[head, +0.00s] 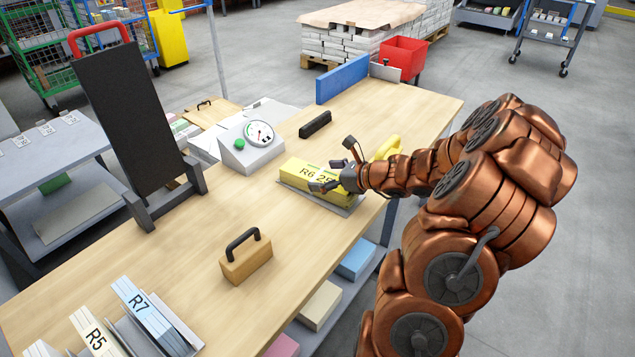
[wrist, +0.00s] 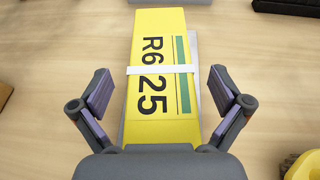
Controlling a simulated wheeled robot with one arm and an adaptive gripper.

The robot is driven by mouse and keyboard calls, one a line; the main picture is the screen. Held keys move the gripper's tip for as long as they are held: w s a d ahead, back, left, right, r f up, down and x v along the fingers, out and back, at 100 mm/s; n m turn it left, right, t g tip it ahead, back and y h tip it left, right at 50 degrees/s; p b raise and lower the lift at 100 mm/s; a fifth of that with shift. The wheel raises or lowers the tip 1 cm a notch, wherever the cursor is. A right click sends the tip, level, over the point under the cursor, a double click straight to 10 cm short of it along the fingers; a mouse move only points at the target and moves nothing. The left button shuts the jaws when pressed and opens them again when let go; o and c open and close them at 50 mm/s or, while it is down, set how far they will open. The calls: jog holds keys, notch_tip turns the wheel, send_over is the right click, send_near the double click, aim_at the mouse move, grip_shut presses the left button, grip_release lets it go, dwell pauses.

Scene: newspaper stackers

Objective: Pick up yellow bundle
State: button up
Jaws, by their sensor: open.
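The yellow bundle (head: 309,173) lies on a thin grey plate (head: 349,209) on the wooden table in the head view. It is marked R6 25. In the wrist view the yellow bundle (wrist: 158,45) has a white strap across it and a green stripe along one side. My gripper (head: 338,170) is at the near right end of the bundle in the head view, covering part of it. In the wrist view my gripper (wrist: 163,92) is open, with one finger on each side of the bundle and visible gaps between. Nothing is held.
A dial device (head: 252,143) and a black bar (head: 315,125) stand beyond the bundle. A yellow object (head: 387,147) is close behind my wrist. A wooden block with a black handle (head: 246,257) and a tall black board (head: 125,115) stand to the left. Bare tabletop surrounds the bundle.

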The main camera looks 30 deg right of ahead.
jog(key=shift+c, duration=0.2)
jog(key=c, duration=1.8)
